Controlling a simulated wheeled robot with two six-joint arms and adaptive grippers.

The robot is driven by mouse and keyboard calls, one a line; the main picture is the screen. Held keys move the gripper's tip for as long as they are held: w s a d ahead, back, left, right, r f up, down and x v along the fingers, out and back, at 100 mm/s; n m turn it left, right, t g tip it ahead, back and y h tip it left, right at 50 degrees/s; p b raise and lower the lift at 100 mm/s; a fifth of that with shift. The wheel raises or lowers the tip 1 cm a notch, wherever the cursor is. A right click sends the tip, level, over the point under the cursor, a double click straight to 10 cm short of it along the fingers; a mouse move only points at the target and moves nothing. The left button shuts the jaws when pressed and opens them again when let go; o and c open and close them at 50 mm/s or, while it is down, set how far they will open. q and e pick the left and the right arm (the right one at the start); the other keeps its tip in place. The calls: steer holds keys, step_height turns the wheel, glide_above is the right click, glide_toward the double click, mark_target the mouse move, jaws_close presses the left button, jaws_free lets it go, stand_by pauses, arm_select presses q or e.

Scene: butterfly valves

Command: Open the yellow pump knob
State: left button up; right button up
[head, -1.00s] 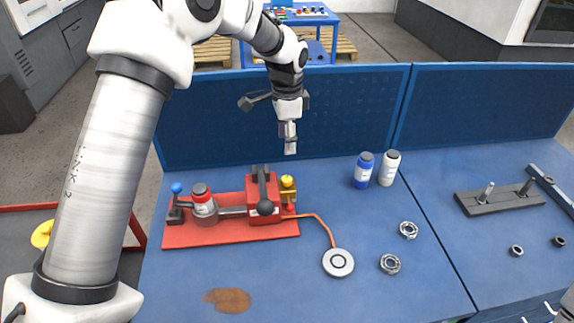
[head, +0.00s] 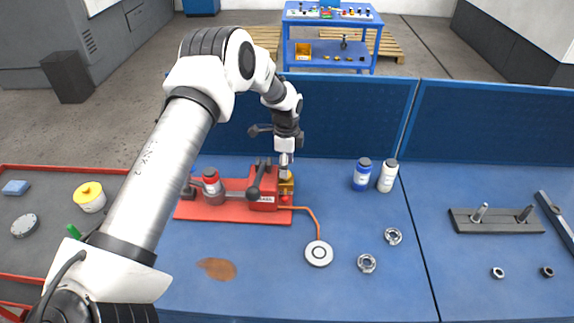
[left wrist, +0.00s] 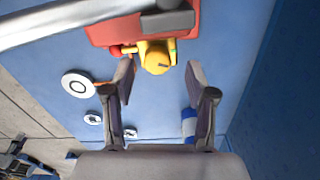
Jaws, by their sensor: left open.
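The yellow pump knob (head: 288,187) sits at the right end of a red pump unit (head: 263,203) on the blue workbench. In the left wrist view the knob (left wrist: 157,57) shows from above, with a dark mark on its top. My left gripper (head: 285,168) points down right above the knob and partly covers it in the head view. In the left wrist view its two fingers (left wrist: 161,76) are spread apart, with the knob near their tips and roughly between them. I cannot tell whether they touch it. My right gripper is not in view.
A dark lever (head: 256,180) stands just left of the knob. An orange cable (head: 313,219) runs to a round white disc (head: 319,254). A blue bottle (head: 362,175) and a white bottle (head: 387,177) stand to the right. A blue panel (head: 345,120) rises behind.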

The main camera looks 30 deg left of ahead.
arm_select(q)
steer(key=shift+d+f, duration=0.25)
steer(key=shift+f, duration=0.25)
steer(key=shift+d+f, duration=0.1)
steer(key=shift+f, duration=0.25)
steer(key=shift+s+f, duration=0.1)
steer(key=shift+f, duration=0.05)
steer(key=shift+s+a+f, duration=0.1)
steer(key=shift+a, duration=0.3)
steer(key=shift+c, duration=0.3)
jaws_close()
steer(key=shift+f+n+b, duration=0.15)
steer(key=shift+n+b, duration=0.4)
steer(key=shift+n, duration=0.45)
steer(key=n, duration=0.2)
steer(key=shift+r+n+b, duration=0.25)
steer(key=shift+n+b, duration=0.05)
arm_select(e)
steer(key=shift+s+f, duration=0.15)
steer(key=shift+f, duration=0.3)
